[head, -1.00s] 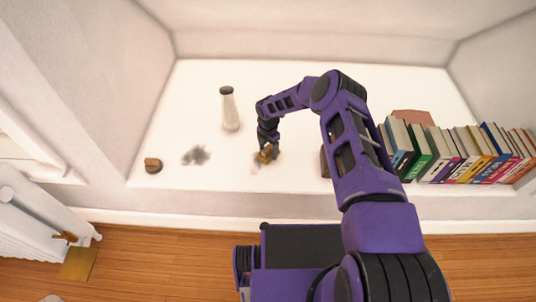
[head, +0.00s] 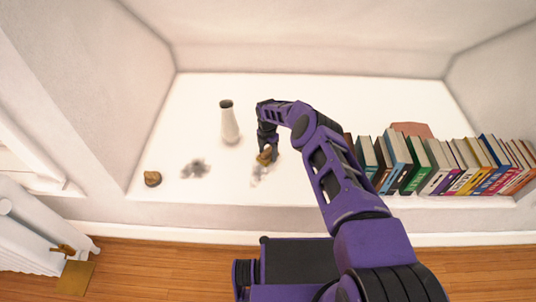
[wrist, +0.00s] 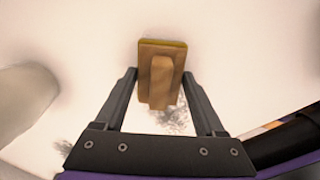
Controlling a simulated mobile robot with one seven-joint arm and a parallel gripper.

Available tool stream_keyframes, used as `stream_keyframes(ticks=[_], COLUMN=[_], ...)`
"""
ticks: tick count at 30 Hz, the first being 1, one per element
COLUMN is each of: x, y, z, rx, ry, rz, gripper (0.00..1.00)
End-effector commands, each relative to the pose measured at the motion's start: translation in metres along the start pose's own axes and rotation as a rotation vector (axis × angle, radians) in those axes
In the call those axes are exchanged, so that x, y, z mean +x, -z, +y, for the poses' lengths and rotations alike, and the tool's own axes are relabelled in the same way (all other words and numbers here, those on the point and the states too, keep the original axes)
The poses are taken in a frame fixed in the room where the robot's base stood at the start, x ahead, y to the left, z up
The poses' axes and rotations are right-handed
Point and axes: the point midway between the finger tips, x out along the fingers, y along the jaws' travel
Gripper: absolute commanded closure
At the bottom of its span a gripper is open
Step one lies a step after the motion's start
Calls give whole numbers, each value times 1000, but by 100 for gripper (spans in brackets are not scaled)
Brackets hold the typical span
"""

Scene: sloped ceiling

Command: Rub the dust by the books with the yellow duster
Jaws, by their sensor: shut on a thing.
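My gripper (head: 265,148) is shut on the yellow duster (head: 265,156), a small block with a wooden back and handle. In the wrist view the duster (wrist: 161,70) sits between the fingertips, with a thin yellow edge at its far side. It is at or just above the white ledge; contact is hard to tell. A faint grey dust patch (head: 258,174) lies beside the duster on its near side, and shows below it in the wrist view (wrist: 176,119). A darker dust patch (head: 196,168) lies further left. The row of books (head: 450,165) stands to the right, partly behind my arm.
A pale vase with a dark top (head: 229,125) stands behind and left of my gripper. A small brown block (head: 152,178) lies at the ledge's left end. A reddish object (head: 411,129) is behind the books. The ledge's back middle is clear.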

Motion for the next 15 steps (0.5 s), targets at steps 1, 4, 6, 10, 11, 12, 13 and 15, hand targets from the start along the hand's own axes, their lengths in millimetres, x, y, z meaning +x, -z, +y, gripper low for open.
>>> stream_keyframes(ticks=[1,4,6,10,11,12,13,15], x=[2,1,0,-3,-4,-5,-5,-5], y=[4,8,10,14,15,17,18,22], z=[2,7,10,7,6,4,3,0], rx=[-2,-1,-2,-2,-3,-3,-3,-2], ry=[0,-1,0,2,2,2,3,2], rz=[2,2,2,3,3,3,3,3], gripper=[73,73,73,73,73,73,73,73])
